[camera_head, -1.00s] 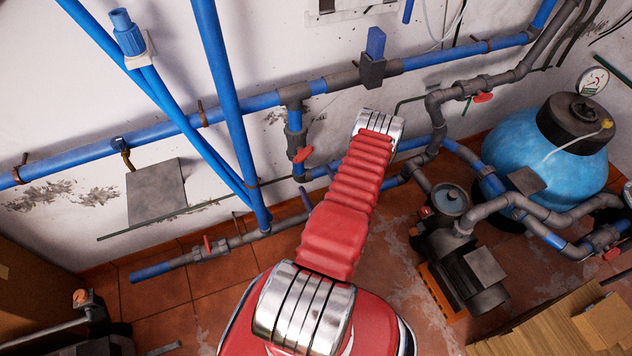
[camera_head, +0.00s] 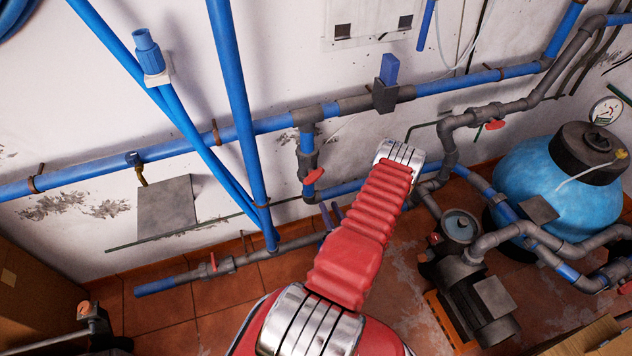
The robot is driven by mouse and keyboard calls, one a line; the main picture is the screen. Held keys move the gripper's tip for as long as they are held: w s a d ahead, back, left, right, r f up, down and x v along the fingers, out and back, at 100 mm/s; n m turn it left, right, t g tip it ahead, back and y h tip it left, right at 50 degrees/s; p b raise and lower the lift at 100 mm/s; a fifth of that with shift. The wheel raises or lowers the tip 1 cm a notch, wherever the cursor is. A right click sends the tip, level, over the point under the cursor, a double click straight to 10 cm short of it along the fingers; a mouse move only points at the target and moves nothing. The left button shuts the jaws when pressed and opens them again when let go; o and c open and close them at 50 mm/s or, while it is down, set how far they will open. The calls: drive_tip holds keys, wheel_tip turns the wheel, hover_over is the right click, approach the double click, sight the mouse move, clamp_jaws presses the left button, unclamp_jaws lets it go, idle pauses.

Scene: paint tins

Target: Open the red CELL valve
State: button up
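Several red valve handles show on the pipes, and no CELL label can be read on any of them. One red handle (camera_head: 313,176) is on the vertical branch below the wall pipe, just left of my arm. Another red handle (camera_head: 494,125) is on the grey pipe to the right. A third red handle (camera_head: 213,262) is on the low pipe at the left. My red ribbed arm reaches up the middle of the picture and covers part of the pipes. My gripper cannot be made out; the far side of the arm is hidden.
A blue tank (camera_head: 555,185) and a grey pump (camera_head: 470,295) stand on the tiled floor at the right. Blue pipes (camera_head: 240,110) slant down in front of the wall at the left. Brown boxes (camera_head: 30,305) stand at the lower left. Some tiled floor (camera_head: 215,305) is bare.

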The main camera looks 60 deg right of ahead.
sight(315, 180)
drive_tip(key=m, duration=0.6)
drive_tip(key=shift+w+a, duration=0.1)
drive_tip(key=shift+a, duration=0.05)
drive_tip(key=x, duration=1.3)
drive_tip(key=shift+w+d, duration=0.25)
drive_tip(key=shift+w, duration=0.1)
drive_tip(key=shift+c, duration=0.6)
clamp_jaws()
